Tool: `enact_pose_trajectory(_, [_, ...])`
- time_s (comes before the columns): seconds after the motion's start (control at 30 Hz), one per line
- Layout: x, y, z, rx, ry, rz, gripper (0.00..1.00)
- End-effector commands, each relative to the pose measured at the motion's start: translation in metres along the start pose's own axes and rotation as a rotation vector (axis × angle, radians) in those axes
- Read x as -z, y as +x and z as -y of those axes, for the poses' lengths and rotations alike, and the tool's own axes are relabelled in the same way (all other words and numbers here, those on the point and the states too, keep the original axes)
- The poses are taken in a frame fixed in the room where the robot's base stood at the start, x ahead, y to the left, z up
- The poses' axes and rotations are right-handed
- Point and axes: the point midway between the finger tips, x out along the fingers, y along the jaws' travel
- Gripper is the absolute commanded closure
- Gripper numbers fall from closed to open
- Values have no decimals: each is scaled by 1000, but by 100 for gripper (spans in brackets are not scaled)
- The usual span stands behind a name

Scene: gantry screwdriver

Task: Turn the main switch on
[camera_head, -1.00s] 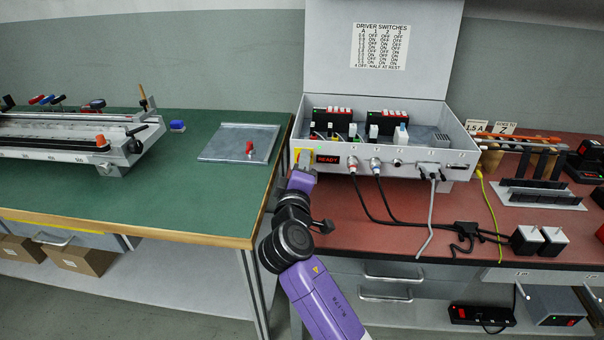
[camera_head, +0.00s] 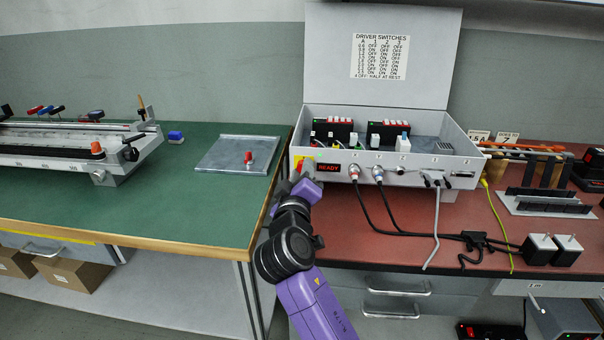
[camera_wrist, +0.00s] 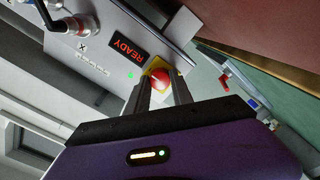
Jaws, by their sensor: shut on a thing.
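The main switch is a red knob on a yellow plate (camera_head: 310,160) at the left end of the control box front. In the wrist view the red knob (camera_wrist: 158,79) sits between the two fingers of my gripper (camera_wrist: 161,84), which is shut on it. In the head view my gripper (camera_head: 301,179) reaches up to the switch from below and hides part of it. Beside the switch, the display (camera_head: 329,168) is lit and reads READY in red; it also shows in the wrist view (camera_wrist: 130,49). A small green light (camera_wrist: 129,75) glows near it.
The grey control box (camera_head: 400,170) stands open on the red bench, its lid showing a driver switches table (camera_head: 380,56). Cables (camera_head: 400,232) run from its front to the right. A metal plate with a red-topped part (camera_head: 249,158) lies on the green table at left.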

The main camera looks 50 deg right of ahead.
Motion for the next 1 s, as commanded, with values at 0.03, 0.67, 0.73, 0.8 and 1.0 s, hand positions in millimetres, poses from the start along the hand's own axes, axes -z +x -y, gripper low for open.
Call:
enact_pose_trajectory(0.03, [-2,0,2,3,0,4,100])
enact_pose_trajectory(0.67, [0,-3,1,1,-2,0,51])
enact_pose_trajectory(0.73, [0,-8,1,1,-3,0,51])
enact_pose_trajectory(0.8, [0,-18,1,2,-3,0,51])
enact_pose_trajectory(1.0, [0,-52,1,4,-3,-1,51])
